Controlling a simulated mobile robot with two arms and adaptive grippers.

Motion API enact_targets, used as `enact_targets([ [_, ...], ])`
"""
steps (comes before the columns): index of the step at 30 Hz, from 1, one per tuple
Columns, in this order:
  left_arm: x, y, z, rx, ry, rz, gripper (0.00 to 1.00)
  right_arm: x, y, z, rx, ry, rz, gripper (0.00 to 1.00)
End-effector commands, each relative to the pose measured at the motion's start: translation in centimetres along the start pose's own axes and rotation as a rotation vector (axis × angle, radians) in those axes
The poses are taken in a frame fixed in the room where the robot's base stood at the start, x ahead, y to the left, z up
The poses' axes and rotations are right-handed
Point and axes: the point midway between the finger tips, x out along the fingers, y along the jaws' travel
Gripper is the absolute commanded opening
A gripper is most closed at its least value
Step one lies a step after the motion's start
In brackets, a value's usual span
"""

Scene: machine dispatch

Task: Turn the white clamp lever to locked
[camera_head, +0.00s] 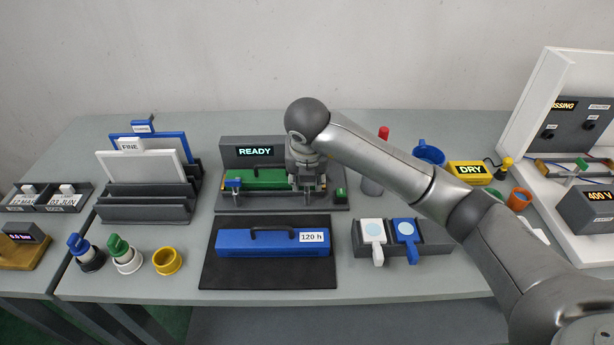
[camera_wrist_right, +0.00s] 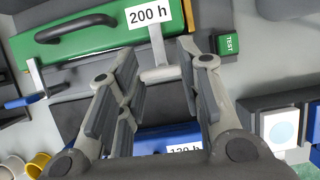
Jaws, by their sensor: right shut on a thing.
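The white clamp lever (camera_wrist_right: 157,55) is a pale T-shaped handle at the right end of the green module marked 200 h (camera_wrist_right: 75,38). My right gripper (camera_wrist_right: 157,60) has its fingers on either side of the lever's crossbar and is shut on it. In the head view my right gripper (camera_head: 306,180) covers the right end of the green module (camera_head: 262,180) and hides most of the lever. A blue-handled lever (camera_head: 233,183) stands at the module's left end; it also shows in the wrist view (camera_wrist_right: 25,102). My left gripper is out of view.
The machine's sign (camera_head: 255,152) reads READY. A green TEST button (camera_wrist_right: 229,45) is right of the lever. A blue module marked 120 h (camera_head: 260,243) lies on a dark mat (camera_head: 215,270) in front. White and blue tags (camera_head: 372,230) stand right of the mat.

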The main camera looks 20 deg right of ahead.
Motion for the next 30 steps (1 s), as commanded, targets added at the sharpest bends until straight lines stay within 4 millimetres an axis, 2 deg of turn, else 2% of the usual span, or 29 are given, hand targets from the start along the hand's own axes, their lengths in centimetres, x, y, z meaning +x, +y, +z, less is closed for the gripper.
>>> enact_targets([
  [1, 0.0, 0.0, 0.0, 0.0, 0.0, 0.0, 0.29, -0.2, 0.0, 0.3, 0.004, -0.006, 0.002, 0.38],
  [5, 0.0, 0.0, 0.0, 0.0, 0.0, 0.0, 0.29, -0.1, 0.0, 0.2, 0.003, -0.005, 0.002, 0.54],
  [6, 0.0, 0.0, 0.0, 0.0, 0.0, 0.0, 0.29, -0.1, 0.0, 0.2, 0.002, -0.004, 0.002, 0.55],
  [17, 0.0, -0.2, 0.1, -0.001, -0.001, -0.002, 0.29, -0.6, 0.0, 0.1, 0.0, -0.003, 0.002, 0.55],
  [23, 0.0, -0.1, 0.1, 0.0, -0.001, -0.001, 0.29, -3.8, 0.1, 0.2, 0.0, -0.007, 0.005, 0.55],
  [30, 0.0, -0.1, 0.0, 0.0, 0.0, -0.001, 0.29, -9.4, 0.0, 0.2, 0.0, -0.008, 0.003, 0.55],
])
